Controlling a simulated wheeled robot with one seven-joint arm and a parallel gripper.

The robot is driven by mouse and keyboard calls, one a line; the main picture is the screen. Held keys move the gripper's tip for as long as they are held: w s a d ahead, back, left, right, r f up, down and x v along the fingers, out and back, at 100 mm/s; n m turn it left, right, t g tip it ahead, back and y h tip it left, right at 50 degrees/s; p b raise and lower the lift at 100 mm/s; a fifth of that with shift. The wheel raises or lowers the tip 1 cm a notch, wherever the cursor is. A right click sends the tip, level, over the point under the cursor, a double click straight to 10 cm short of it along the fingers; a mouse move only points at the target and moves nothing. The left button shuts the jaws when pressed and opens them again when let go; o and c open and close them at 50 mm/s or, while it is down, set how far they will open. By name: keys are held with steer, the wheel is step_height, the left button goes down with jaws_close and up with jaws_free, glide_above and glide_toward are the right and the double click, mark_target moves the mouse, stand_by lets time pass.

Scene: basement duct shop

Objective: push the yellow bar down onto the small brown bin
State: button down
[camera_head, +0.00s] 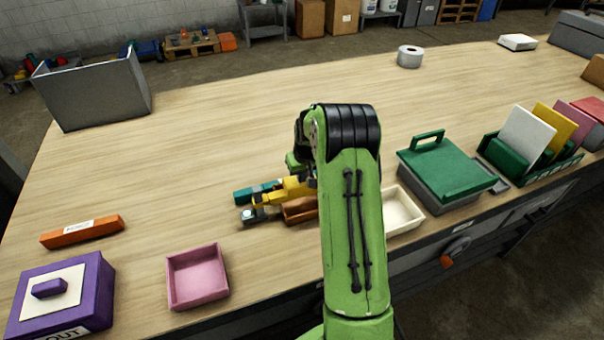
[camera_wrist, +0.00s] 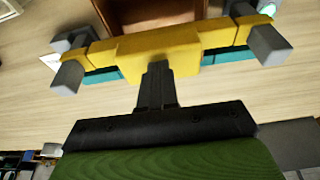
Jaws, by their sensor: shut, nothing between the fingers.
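The yellow bar (camera_head: 287,190) shows left of my arm in the head view, next to the small brown bin (camera_head: 301,212); my arm hides their right parts. In the wrist view the bar (camera_wrist: 185,46) runs across the upper half, with grey blocks near both ends and teal pieces below it. The brown bin (camera_wrist: 160,14) shows beyond it, cut off by the top edge. My gripper (camera_wrist: 158,68) is shut and empty, its fingertips at the bar's middle near edge. I cannot tell whether they touch it, or whether the bar rests on the bin.
A cream tray (camera_head: 402,211) and a green-lidded box (camera_head: 440,170) stand right of my arm. A pink tray (camera_head: 197,277), a purple box (camera_head: 62,296) and an orange block (camera_head: 82,232) lie at the left. The table (camera_head: 230,120) is clear behind the bar.

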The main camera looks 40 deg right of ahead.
step_height(320, 180, up, 5)
steer(key=p, duration=0.2)
steer(key=shift+w+p, duration=0.15)
steer(key=shift+p, duration=0.25)
steer(key=s+d+v, duration=0.1)
steer(key=v, duration=0.7)
steer(key=s+a+r+n+t, duration=0.1)
steer(key=s+a+r, duration=0.4)
steer(key=a+r, duration=0.15)
steer(key=s+a+r+n, duration=0.1)
steer(key=s+a+r, duration=0.35)
steer(key=a, duration=0.35)
steer(key=s+a, duration=0.4)
steer(key=s, duration=0.5)
steer(key=s+a+n+t, duration=0.1)
steer(key=s+a, duration=0.3)
steer(key=s, duration=0.4)
steer(key=shift+s+a+f+t+y, duration=0.25)
steer(key=shift+s+t+y, duration=0.05)
steer(key=shift+s+y, duration=0.1)
